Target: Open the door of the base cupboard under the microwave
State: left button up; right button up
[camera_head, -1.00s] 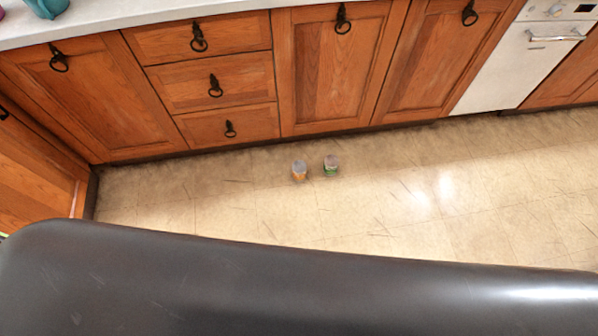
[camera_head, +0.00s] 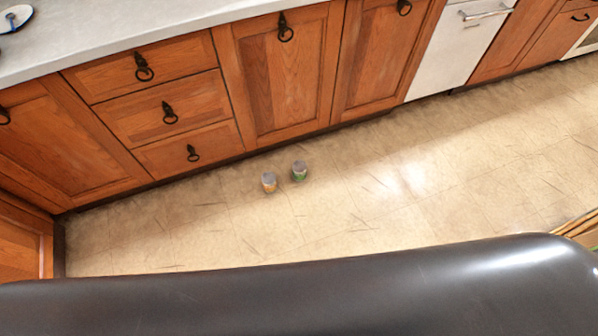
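Wooden base cupboard doors line the far side under a pale countertop. One door (camera_head: 283,80) with a dark ring handle (camera_head: 286,27) is right of the drawers. Another door (camera_head: 383,55) with a ring handle (camera_head: 404,7) stands beside it. A further door (camera_head: 55,140) is at the left. All these doors look shut. No microwave is in view, so I cannot tell which cupboard is under it. Neither of my grippers is in view.
A stack of drawers (camera_head: 165,112) sits between the doors. A white appliance (camera_head: 452,50) is at the right. A yellowish bundle (camera_head: 578,226) shows at the right edge.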

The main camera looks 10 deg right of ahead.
aim_at(384, 44)
jog(key=z, duration=0.6)
jog(key=i+z, duration=0.95)
jog(key=z, duration=0.2)
